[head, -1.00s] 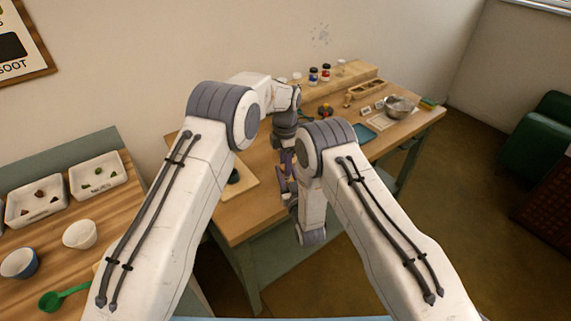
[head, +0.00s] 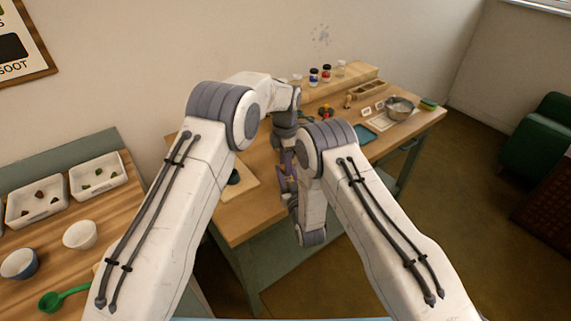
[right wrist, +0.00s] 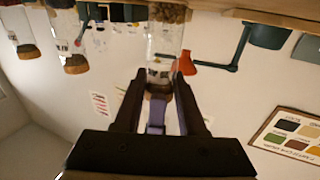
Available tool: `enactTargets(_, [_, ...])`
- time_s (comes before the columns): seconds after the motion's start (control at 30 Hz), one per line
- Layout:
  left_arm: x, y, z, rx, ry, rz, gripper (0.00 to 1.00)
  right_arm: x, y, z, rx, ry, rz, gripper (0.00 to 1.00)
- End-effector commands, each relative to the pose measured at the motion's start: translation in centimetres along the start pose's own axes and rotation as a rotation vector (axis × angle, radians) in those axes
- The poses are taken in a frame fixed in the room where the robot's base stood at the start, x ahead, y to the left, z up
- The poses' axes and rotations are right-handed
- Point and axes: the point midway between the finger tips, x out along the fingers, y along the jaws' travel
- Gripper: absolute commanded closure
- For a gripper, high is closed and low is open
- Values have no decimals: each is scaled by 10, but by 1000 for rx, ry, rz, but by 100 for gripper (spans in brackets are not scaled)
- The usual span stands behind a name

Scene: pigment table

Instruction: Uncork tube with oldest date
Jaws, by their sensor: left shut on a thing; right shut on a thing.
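In the right wrist view, which looks upside down, a clear glass tube (right wrist: 164,40) with brown grains (right wrist: 168,12) stands in the centre. It bears a small label whose date I cannot read. My right gripper (right wrist: 160,90) is shut around the tube's cork end. Dark fingers, apparently my left gripper's (right wrist: 112,12), cross the tube near its grain-filled end and hold it. In the head view, my left gripper (head: 284,150) and right gripper (head: 288,178) meet near the table's front edge. The tube is mostly hidden there by my arms.
Several other corked tubes (head: 313,75) stand on the wooden ledge at the back of the table. A board (head: 236,193) lies left of my grippers.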

Motion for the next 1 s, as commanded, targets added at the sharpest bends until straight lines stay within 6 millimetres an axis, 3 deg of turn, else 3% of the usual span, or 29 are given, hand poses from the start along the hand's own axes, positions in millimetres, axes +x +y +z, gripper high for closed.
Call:
enactTargets(0.03, [-6,-1,1,0,-2,-1,100,-2,2,8,-1,-25,6,100])
enactTargets(0.5, [-22,0,1,0,-3,2,100,-3,2,8,-1,-26,6,100])
enactTargets(1.0, [-25,0,0,0,0,1,100,-1,1,4,0,-14,2,100])
